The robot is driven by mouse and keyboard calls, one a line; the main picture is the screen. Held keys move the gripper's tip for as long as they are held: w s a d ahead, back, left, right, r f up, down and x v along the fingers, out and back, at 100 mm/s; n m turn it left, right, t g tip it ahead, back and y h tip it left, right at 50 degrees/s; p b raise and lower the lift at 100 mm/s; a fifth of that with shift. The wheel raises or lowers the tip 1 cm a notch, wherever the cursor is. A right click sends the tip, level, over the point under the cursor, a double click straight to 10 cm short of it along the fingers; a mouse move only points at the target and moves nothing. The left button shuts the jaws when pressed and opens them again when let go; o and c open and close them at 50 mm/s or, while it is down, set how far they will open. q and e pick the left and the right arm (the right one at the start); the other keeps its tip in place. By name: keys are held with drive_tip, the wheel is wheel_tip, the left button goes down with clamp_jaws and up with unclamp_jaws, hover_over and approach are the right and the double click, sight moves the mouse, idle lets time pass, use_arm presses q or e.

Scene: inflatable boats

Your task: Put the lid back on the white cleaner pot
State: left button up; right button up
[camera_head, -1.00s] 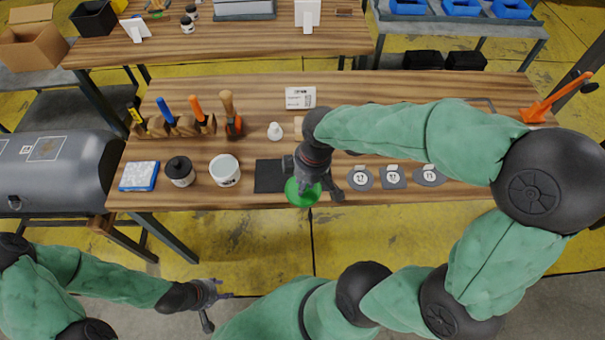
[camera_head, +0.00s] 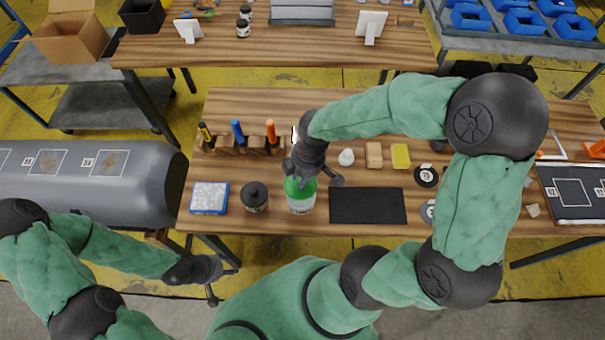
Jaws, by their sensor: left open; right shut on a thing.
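The white cleaner pot (camera_head: 301,206) stands on the workbench near its front edge, between the black-lidded jar and the black mat. The green lid (camera_head: 297,187) is at the pot's mouth and looks roughly lined up with it; I cannot tell whether it is seated or just above. My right gripper (camera_head: 307,178) is shut on the green lid from above and hides part of it. My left gripper (camera_head: 217,284) is open and empty, low in front of the bench at the left.
A black mat (camera_head: 367,206) lies to the right. A tool rack (camera_head: 241,147) and a white knob-shaped piece (camera_head: 346,157) stand behind.

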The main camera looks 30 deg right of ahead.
drive_tip(key=shift+s+d+f+b, duration=0.1)
drive_tip(key=shift+f+b, duration=0.25)
drive_tip(key=shift+f, duration=0.1)
wheel_tip(320, 180, down, 3)
drive_tip(key=b, duration=0.3)
drive_tip(key=shift+f, duration=0.2)
drive_tip(key=shift+f+b, duration=0.7)
drive_tip(key=shift+f, duration=0.3)
drive_tip(key=shift+f, duration=0.15)
idle(1.4)
drive_tip(key=o, duration=1.5)
drive_tip(key=shift+c, duration=0.2)
drive_tip(key=shift+p, duration=0.35)
